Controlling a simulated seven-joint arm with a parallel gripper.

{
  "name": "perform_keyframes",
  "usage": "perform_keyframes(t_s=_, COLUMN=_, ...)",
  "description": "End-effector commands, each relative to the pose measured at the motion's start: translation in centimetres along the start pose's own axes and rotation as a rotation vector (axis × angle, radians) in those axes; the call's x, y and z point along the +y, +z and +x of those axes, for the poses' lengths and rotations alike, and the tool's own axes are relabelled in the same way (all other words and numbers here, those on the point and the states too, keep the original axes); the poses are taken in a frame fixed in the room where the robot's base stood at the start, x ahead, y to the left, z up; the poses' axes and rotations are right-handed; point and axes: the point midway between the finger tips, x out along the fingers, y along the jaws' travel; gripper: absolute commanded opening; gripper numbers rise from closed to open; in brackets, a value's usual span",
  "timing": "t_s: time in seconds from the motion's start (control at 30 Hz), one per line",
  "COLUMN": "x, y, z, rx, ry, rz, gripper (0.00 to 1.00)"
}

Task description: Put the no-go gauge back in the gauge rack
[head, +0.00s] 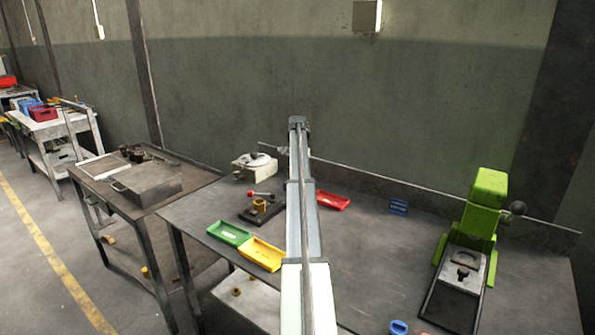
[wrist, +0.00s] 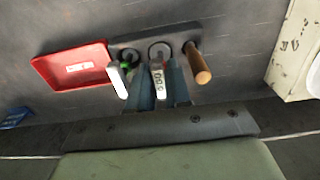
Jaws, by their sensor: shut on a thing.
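The gauge rack (wrist: 205,28) is a dark grey bar with several round sockets, at the top of the wrist view. My gripper (wrist: 160,80) is shut on the no-go gauge (wrist: 157,76), a grey bar with dark lettering, and is in line with the middle socket. The gauge's far end is at that socket; how deep it sits I cannot tell. A pale gauge with a green band (wrist: 120,77) stands in the left socket, and a wooden handle (wrist: 199,65) in the right one. In the head view my arm hides the rack and gripper.
A red tray (wrist: 75,70) lies just left of the rack; it also shows in the head view (head: 333,201). Green (head: 229,233) and yellow (head: 262,254) trays lie left of my arm. A green press (head: 484,205) stands right. Bench between arm and press is mostly clear.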

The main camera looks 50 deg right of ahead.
Motion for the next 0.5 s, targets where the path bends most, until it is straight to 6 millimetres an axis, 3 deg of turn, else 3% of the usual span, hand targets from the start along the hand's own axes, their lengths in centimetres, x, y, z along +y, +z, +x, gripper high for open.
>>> perform_keyframes(t_s=0.5, x=0.01, y=0.0, z=0.71, rx=0.001, ry=0.0, rz=0.0, gripper=0.0)
